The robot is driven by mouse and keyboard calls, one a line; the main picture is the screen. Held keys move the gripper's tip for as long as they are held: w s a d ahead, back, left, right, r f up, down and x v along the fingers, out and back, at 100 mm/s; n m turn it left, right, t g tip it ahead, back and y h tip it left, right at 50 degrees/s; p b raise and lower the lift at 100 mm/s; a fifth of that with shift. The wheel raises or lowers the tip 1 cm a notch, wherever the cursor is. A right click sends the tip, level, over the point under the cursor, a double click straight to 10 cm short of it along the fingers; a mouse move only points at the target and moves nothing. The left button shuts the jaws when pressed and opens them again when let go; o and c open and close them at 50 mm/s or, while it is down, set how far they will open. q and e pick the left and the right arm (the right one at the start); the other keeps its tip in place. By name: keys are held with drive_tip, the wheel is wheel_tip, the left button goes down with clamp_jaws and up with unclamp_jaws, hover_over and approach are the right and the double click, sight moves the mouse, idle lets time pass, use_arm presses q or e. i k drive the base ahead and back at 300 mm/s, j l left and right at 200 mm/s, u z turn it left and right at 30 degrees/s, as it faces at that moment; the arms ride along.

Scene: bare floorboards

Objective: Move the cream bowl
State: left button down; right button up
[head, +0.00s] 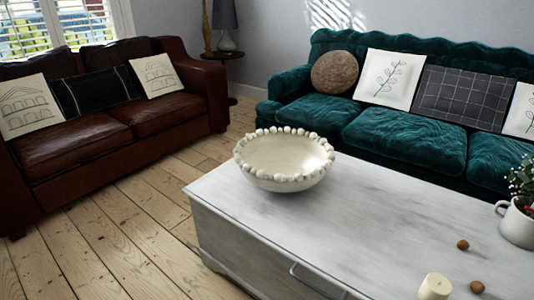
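The cream bowl (284,181) stands upright near the far left corner of a grey-white chest-like table (372,225). Its rim is ringed with small round beads, and its inside looks empty. Neither of my grippers shows in the head view, so nothing of mine is seen touching the bowl.
A white mug with a plant (517,224), small brown nuts (462,245) and a cream candle (435,287) occupy the table's right side. A teal sofa (403,134) stands behind, a brown leather sofa (90,140) at left. Floorboards (120,243) at lower left are clear.

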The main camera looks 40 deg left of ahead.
sight(286, 162)
drive_tip(key=j+z, duration=0.3)
drive_tip(key=z, duration=0.2)
drive_tip(key=j+z, duration=0.3)
drive_tip(key=z, duration=0.15)
drive_tip(key=k+j+z, duration=0.15)
drive_tip(key=j, duration=0.3)
drive_tip(key=k+j+z, duration=0.1)
drive_tip(key=j, duration=0.3)
drive_tip(key=k+j+z, duration=0.15)
drive_tip(key=j, duration=0.25)
drive_tip(key=k+j+z, duration=0.15)
drive_tip(key=j, duration=0.25)
drive_tip(key=k+j+z, duration=0.15)
drive_tip(key=k+j, duration=0.1)
drive_tip(key=j, duration=0.1)
